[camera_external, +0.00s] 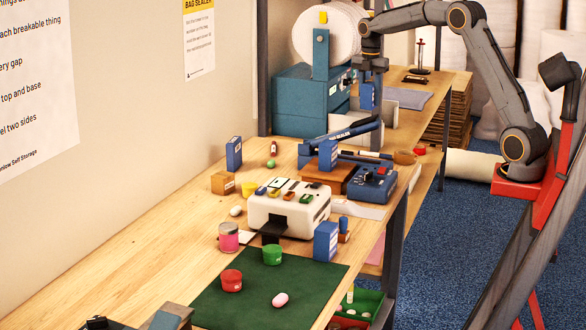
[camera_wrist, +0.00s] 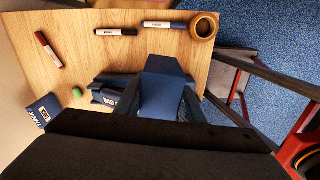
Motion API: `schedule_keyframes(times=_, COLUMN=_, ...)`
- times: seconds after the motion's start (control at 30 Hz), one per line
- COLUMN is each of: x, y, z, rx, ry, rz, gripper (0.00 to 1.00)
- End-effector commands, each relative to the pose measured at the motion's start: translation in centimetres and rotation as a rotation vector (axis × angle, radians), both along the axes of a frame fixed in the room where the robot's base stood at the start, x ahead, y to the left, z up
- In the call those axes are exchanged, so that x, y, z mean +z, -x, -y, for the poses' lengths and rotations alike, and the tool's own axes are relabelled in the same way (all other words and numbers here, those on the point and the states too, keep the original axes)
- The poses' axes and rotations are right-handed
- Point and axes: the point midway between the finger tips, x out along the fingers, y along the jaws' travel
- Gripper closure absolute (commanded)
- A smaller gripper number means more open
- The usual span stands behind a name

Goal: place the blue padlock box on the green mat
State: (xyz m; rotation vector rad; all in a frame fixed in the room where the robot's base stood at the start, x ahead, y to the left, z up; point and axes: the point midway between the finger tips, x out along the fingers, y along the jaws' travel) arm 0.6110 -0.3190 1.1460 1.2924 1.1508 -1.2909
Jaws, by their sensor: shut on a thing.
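My gripper (camera_external: 369,80) is shut on a blue box (camera_external: 368,97), held up in the air above the far part of the bench. In the wrist view the held blue box (camera_wrist: 162,84) sits between the two dark fingers; no readable label shows on it, so I cannot tell if it is the padlock box. The green mat (camera_external: 235,302) lies at the near end of the bench, far from my gripper. A red tub (camera_external: 231,281), a green tub (camera_external: 272,254) and a pink piece (camera_external: 280,300) are on it.
Other blue boxes stand by the back left (camera_external: 234,153), behind the white machine (camera_external: 290,207), and beside the mat (camera_external: 325,241). A blue bag sealer (camera_external: 345,133) lies below my gripper. Markers (camera_wrist: 116,32) and a brown round pot (camera_wrist: 203,26) show in the wrist view.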

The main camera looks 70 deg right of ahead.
Motion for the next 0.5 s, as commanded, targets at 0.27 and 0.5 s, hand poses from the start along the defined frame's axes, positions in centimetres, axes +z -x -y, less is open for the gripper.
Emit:
schedule_keyframes(times=0.27, x=-0.3, y=-3.5, z=-5.8, rx=0.129, ry=-0.001, rz=-0.001, gripper=0.93)
schedule_keyframes(times=0.5, x=-0.4, y=-7.3, z=-14.6, rx=0.31, ry=-0.001, rz=-0.002, gripper=0.93)
